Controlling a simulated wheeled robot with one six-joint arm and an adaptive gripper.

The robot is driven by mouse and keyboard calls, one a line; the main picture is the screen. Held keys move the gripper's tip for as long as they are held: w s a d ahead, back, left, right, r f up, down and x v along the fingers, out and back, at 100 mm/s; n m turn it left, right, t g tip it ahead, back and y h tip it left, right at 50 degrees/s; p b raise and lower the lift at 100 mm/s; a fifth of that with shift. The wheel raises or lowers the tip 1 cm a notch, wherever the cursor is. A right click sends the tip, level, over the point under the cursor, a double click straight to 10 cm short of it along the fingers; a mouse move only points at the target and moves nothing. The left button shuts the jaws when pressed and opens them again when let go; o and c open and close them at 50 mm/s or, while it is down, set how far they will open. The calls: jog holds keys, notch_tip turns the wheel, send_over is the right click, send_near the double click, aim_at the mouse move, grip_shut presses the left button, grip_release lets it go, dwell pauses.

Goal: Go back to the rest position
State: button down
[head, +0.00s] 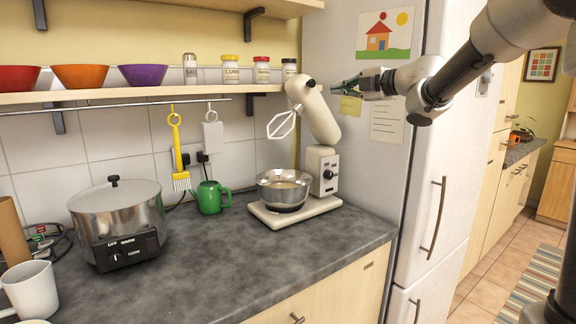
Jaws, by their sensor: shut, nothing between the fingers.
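My gripper (340,87) is at the end of my arm, which reaches in from the upper right. It is shut and empty, pointing left in front of the fridge. Its tips are close to the raised head of the cream stand mixer (318,112) in the picture; I cannot tell whether they touch. The mixer's head is tilted up with its whisk in the air. A metal bowl (284,188) with pale contents sits on the mixer's base.
A shelf (110,95) with bowls and jars hangs above. The fridge (350,200) stands behind my gripper. Open floor lies at the right.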

jog(key=w+d+f+m+h, duration=0.1)
jog(key=d+f+m+h, duration=0.7)
jog(key=d, duration=0.3)
jog(key=s+d+f+m+g+h, duration=0.2)
jog(key=s+d+f+m+h, duration=0.2)
jog(key=s+d+f+m, duration=0.35)
jog(key=s+d+f+m+g+h, duration=0.1)
jog(key=s+d+f+m+g, duration=0.15)
jog(key=s, duration=0.45)
jog(key=s+d+f+m+g, duration=0.1)
jog(key=s+d+m+g, duration=0.1)
jog(key=s+m, duration=0.35)
jog(key=s+a+f+m+g+y, duration=0.1)
jog(key=s+a+f, duration=0.1)
jog(key=s, duration=0.9)
jog(key=s+a+f+m+g+y, duration=0.1)
jog(key=s+a, duration=0.1)
jog(key=s, duration=0.9)
jog(key=shift+a+f, duration=0.35)
jog(key=shift+f, duration=0.05)
